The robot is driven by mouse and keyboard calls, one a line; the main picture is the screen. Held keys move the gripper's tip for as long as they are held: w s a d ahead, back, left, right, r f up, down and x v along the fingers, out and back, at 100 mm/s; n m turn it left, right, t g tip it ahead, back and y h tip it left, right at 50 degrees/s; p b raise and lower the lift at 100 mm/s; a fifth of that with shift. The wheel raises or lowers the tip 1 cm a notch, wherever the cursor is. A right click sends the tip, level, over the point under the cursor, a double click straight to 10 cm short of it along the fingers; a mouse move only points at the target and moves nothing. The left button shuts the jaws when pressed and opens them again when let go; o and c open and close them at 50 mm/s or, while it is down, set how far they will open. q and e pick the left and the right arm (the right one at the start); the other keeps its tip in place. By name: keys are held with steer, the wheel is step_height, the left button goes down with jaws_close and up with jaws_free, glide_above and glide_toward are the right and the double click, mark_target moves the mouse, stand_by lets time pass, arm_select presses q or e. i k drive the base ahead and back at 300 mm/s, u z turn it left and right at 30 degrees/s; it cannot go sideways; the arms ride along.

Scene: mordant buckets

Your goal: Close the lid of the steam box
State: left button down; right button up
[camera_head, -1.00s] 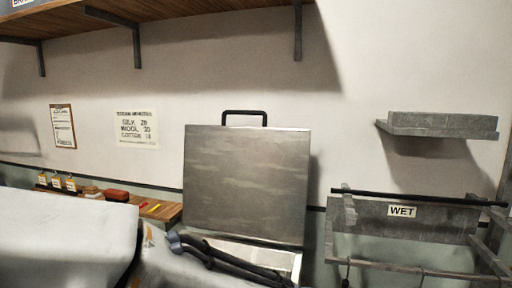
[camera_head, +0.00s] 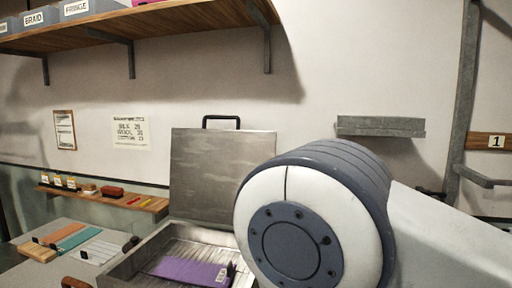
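The steam box (camera_head: 150,254) stands at the lower middle with its metal lid (camera_head: 215,176) raised upright at the back. A black handle (camera_head: 221,119) sits on the lid's top edge. A purple folded cloth (camera_head: 190,271) with a small label lies on the slatted inside of the box. A large white and dark-grey link of my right arm comes in from the right and hides the right part of the box and the lid's lower right. Neither gripper's fingers show.
A wooden shelf (camera_head: 150,22) with labelled bins hangs above. A narrow wooden ledge (camera_head: 115,198) with small items runs along the wall at left. A grey table (camera_head: 60,268) with coloured pieces lies left of the box. A grey wall shelf (camera_head: 380,126) is at right.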

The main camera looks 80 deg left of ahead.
mark_target(209, 167)
steer(key=z, duration=0.15)
steer(key=k, duration=0.95)
steer(key=u, duration=1.2)
